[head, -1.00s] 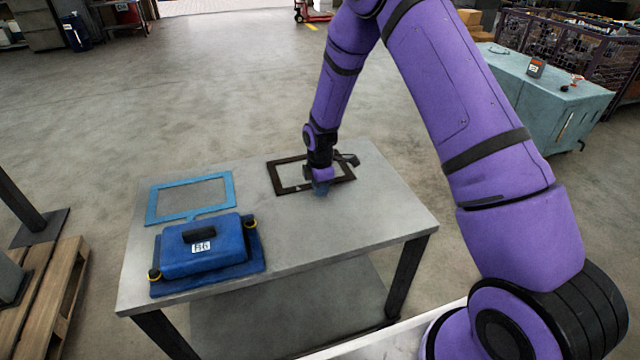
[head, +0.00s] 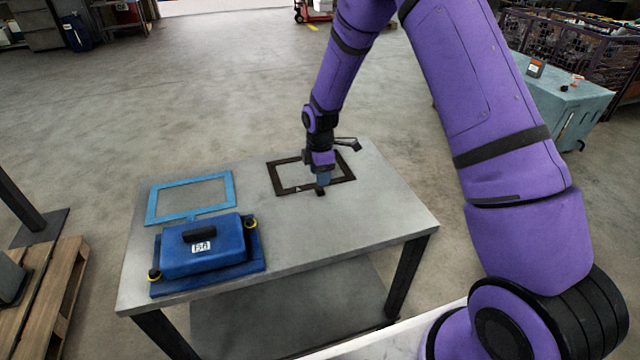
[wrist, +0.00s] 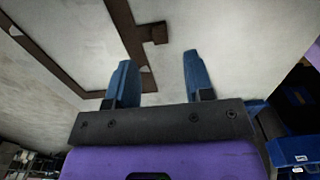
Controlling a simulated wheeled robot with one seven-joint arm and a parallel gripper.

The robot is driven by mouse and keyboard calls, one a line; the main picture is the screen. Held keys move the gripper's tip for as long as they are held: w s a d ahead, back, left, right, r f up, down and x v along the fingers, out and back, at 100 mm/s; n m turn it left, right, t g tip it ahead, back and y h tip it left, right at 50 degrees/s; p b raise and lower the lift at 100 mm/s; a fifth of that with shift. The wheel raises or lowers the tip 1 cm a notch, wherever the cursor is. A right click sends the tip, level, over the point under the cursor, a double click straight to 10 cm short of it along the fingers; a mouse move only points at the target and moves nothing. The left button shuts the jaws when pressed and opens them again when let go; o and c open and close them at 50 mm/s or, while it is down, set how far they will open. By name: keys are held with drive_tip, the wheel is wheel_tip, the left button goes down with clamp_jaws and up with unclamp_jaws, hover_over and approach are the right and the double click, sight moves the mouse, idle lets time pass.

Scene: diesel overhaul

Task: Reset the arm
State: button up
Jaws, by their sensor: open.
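My gripper (head: 322,180) is above the grey table at the near edge of a dark rectangular frame (head: 275,178), which lies flat on the tabletop. In the wrist view my gripper (wrist: 158,75) shows two blue fingers spread apart with nothing between them. The dark frame (wrist: 130,35) with its small tab (wrist: 153,33) lies beyond the fingers there. A blue case (head: 205,257) with a black handle and a white label sits on a blue base at the table's near left. A light blue frame (head: 190,184) lies flat behind it.
The grey table (head: 330,225) has bare room at its middle and right. A teal cabinet (head: 575,95) with small items on top stands at the right. A wooden pallet (head: 45,290) is on the floor at the left.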

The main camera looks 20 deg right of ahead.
drive_tip(key=s+d+r+m+t, duration=0.1)
drive_tip(key=s+d+r+m, duration=0.3)
drive_tip(key=r, duration=0.6)
drive_tip(key=s+a+r+m+t, duration=0.1)
drive_tip(key=s+r+m, duration=0.1)
drive_tip(key=s+r, duration=0.6)
drive_tip(key=s+d+r+m+t, duration=0.1)
drive_tip(key=s+d+r+m, duration=0.15)
drive_tip(key=r, duration=0.95)
drive_tip(key=s+d+r+m+t, duration=0.1)
drive_tip(key=s+r+m, duration=0.2)
drive_tip(key=s, duration=0.8)
drive_tip(key=s+r+m+t, duration=0.1)
drive_tip(key=s+r+m, duration=0.3)
drive_tip(key=s, duration=0.6)
drive_tip(key=shift+s+d+r+m, duration=0.25)
drive_tip(key=shift+s+d+m, duration=0.15)
drive_tip(key=shift+m, duration=0.75)
